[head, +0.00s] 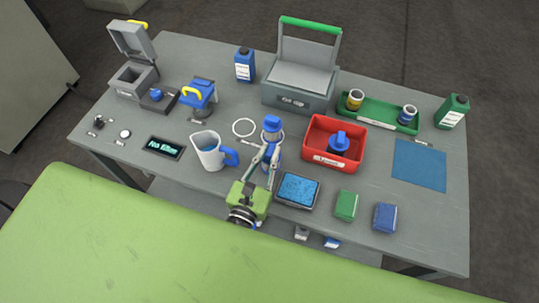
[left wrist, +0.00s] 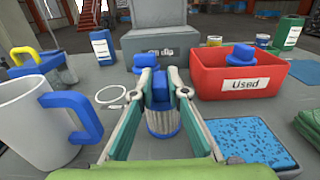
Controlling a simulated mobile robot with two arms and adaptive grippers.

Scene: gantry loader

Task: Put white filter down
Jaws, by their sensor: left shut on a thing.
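My left gripper (head: 266,155) is shut on a filter with a blue top and a pale pleated body (left wrist: 163,122). In the left wrist view the filter stands upright between the fingers (left wrist: 160,80). In the head view it overlaps a blue-topped piece (head: 271,123), and the fingers partly hide both. I cannot tell whether the filter's base touches the table. A red bin labelled "Used" (head: 315,157) is just to the right, with a blue-capped piece (head: 339,142) inside. My right gripper is not in view.
A white jug (head: 207,150) stands close left of the gripper, and a tray with a blue pad (head: 298,190) close right. A pale ring (head: 243,127) lies behind. A display (head: 164,148) reads "No filter". A grey case (head: 297,95) stands at the back.

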